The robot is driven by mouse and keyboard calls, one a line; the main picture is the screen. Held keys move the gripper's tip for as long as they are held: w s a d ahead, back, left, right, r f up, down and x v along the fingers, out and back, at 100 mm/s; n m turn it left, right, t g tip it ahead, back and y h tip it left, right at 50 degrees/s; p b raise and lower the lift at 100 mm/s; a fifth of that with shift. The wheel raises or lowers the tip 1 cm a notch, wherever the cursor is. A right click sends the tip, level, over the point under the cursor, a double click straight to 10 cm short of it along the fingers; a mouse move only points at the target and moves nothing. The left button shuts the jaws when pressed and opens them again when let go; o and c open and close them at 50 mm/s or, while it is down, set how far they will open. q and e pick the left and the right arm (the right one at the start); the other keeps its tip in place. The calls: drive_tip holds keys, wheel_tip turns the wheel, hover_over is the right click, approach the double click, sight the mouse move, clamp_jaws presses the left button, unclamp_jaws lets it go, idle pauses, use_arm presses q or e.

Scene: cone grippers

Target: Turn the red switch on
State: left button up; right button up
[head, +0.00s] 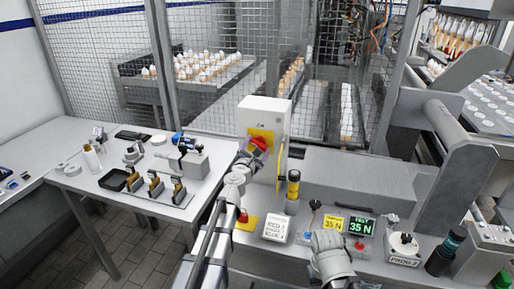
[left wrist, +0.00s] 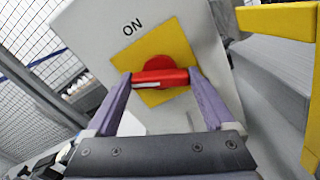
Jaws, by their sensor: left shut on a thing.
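The red switch (head: 259,143) is a rotary handle on a yellow plate on the front of a white box (head: 262,113). In the left wrist view the red handle (left wrist: 160,78) lies nearly level across the picture, with a white mark on its left part. The word ON stands on the box above the plate, tilted in this view. My left gripper (left wrist: 161,84) has its two purple fingers closed on the handle's ends. In the head view my left gripper (head: 252,153) reaches the switch from below left and partly covers the plate.
A yellow guard or handle (head: 281,167) sticks out at the box's right side. A black-and-yellow post (head: 293,185) stands close to its right. The front console (head: 305,222) holds several buttons and displays. A wire fence (head: 215,60) stands behind. My right arm's fingers do not show.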

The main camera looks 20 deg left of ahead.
use_arm(q)
drive_tip(key=m, duration=1.2)
drive_tip(key=shift+m, duration=0.3)
drive_tip(key=shift+f, duration=0.1)
idle(0.4)
drive_tip(key=o, duration=1.1)
drive_tip(key=shift+s, duration=0.1)
drive_tip(key=s, duration=0.7)
drive_tip(key=shift+s+a, duration=0.1)
drive_tip(key=shift+s, duration=0.25)
